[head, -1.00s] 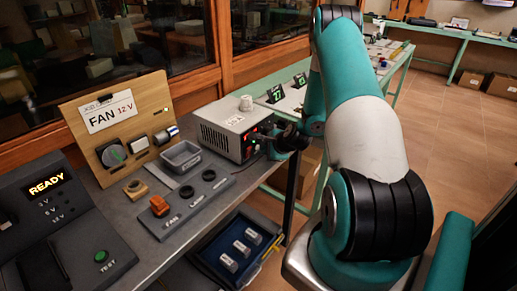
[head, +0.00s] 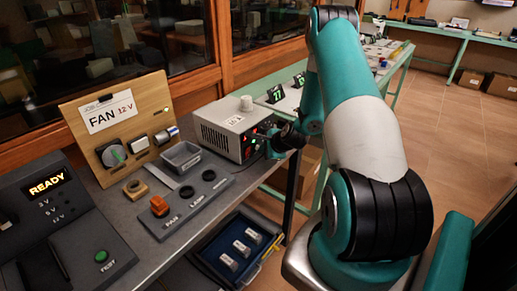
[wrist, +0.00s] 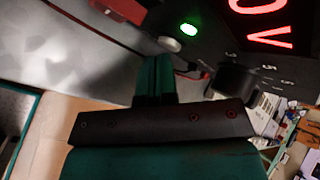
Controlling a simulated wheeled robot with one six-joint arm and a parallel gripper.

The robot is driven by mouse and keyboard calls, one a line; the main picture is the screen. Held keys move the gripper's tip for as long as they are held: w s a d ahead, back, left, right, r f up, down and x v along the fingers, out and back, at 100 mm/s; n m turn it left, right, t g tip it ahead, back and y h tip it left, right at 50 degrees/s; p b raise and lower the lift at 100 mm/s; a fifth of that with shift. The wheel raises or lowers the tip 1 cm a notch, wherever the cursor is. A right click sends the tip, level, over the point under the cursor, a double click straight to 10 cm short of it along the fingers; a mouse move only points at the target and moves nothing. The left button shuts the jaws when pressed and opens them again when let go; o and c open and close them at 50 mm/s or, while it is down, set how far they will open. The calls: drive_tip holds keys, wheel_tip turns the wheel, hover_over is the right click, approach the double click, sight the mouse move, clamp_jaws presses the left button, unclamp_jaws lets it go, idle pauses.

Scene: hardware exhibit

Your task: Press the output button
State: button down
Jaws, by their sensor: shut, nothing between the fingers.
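The grey power supply (head: 225,122) stands on the bench in the head view, its lit front panel turned toward my arm. In the wrist view the panel shows a small pale round button (wrist: 170,44), a lit green lamp (wrist: 188,29) beside it, a large red display (wrist: 262,22) and a black knob (wrist: 237,78). I cannot read a label on the button. My gripper (wrist: 158,64) is shut and empty, its tips close to the pale button; I cannot tell whether they touch it. In the head view my gripper is partly hidden at the panel.
A red connector (wrist: 122,8) and cable lie near the fingers. On the bench are a FAN board (head: 125,125), a grey tray (head: 181,157), a dark panel with an orange switch (head: 159,206) and a READY console (head: 50,215). A blue drawer (head: 215,245) sits open below.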

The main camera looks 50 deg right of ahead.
idle(0.3)
drive_tip(key=shift+s, duration=0.5)
drive_tip(key=shift+s+d+b, duration=0.15)
drive_tip(key=shift+s+b, duration=0.05)
drive_tip(key=shift+s, duration=1.3)
drive_tip(key=shift+s+d+b, duration=0.1)
drive_tip(key=shift+s+b, duration=0.05)
drive_tip(key=shift+s, duration=1.3)
